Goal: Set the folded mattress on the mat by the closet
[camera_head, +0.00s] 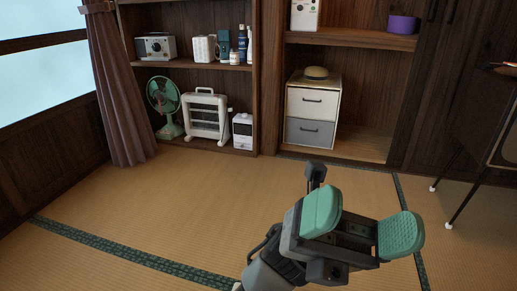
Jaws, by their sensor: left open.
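No folded mattress shows in the head view. Tatami matting (200,215) with dark green borders covers the floor in front of the open wooden closet (270,90); no separate mat stands out. My left gripper (362,222) is in the lower right middle, above the tatami. Its two green finger pads are spread apart with nothing between them. The gripper and its wrist hide part of the floor below. My right gripper is not in view.
A fan (163,105), a white heater (206,116) and a small white box (243,131) stand on the closet's low left shelf. A drawer cabinet (312,108) stands in the right bay. A thin-legged stand (475,160) is at right. A curtain (117,90) hangs left. The middle floor is clear.

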